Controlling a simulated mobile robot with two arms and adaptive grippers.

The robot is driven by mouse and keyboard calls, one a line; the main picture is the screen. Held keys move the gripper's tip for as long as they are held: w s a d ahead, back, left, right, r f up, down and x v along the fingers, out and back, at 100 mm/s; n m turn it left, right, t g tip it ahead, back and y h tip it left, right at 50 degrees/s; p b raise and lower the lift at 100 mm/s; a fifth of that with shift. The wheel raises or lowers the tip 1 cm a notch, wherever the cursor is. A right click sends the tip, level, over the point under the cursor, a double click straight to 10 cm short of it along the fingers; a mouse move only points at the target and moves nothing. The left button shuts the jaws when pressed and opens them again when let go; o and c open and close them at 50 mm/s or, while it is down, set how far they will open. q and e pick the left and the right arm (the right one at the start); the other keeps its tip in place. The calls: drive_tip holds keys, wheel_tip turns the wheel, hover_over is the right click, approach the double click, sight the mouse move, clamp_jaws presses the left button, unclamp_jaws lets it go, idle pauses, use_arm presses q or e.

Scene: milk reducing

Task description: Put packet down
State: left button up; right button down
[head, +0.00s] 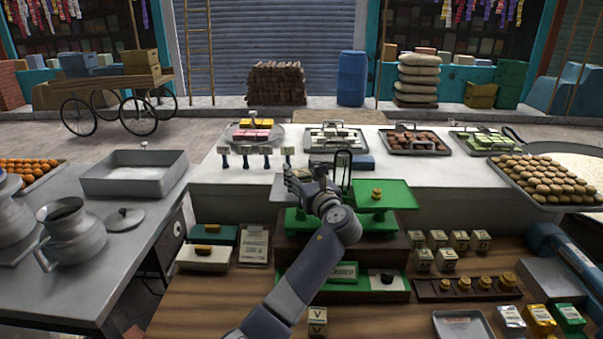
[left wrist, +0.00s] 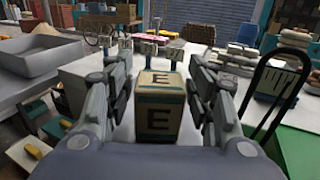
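A cream-and-dark packet marked E (left wrist: 160,108) sits between the two fingers of my left gripper in the left wrist view. The fingers stand close along both its sides, and it looks held upright and level. Whether the packet's base touches the counter cannot be told. My right gripper is not in view.
Several small tagged stands (head: 245,155) line the counter behind the hand. Trays of sweets (head: 415,143) stand farther back. Similar packets (head: 459,240) stand on the wooden table at right.

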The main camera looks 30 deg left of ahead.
use_arm(q)
drive_tip(key=shift+r, duration=0.1)
drive_tip(key=shift+d, duration=0.15)
drive_tip(key=b+v, duration=0.4)
drive_tip(key=v, duration=0.7)
drive_tip(key=shift+s+d, duration=0.25)
drive_tip(key=shift+s, duration=0.05)
